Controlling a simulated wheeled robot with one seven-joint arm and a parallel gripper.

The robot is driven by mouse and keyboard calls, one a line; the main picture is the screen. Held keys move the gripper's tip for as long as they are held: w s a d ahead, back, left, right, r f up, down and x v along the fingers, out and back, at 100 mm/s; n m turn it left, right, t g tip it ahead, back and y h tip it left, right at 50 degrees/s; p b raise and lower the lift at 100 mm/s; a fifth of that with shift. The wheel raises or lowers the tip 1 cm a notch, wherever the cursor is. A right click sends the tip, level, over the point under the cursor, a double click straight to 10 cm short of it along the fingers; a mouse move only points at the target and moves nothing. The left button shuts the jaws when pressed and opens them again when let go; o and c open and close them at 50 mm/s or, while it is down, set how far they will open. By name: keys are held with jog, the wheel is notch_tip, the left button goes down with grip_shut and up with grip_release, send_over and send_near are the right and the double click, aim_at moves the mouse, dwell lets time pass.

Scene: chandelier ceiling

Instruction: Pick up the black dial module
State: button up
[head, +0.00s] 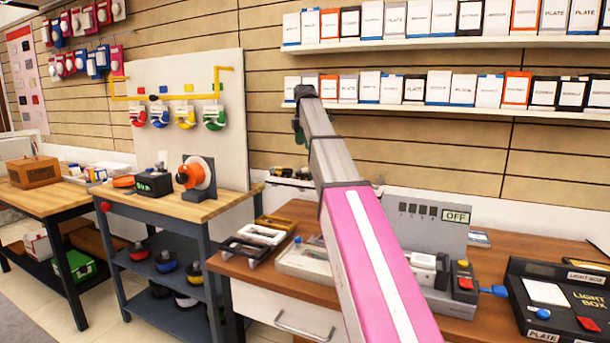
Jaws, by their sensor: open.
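A small black box with green digits and a knob on top (153,184) stands on the middle wooden workbench, left of an orange dial on a grey stand. It is the closest match I see to the black dial module, but I cannot be sure it is the one. My gripper (298,125) is only partly visible, small and dark at the far end of my raised arm. It is open. It appears in front of the plank wall, well to the right of the black box and apart from it. My arm hides part of the right-hand bench.
The orange dial unit (197,175) stands close to the black box, before a white pegboard (187,110). The right bench (355,232) holds trays, a grey panel reading OFF (432,218) and a black light box (560,300). Shelves of boxed plates (440,88) line the wall.

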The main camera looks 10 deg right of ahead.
aim_at(305, 169)
jog(key=shift+w+f, duration=0.2)
jog(key=shift+f, duration=0.25)
notch_tip(305, 169, down, 10)
jog(key=shift+s, duration=0.1)
jog(key=c, duration=0.9)
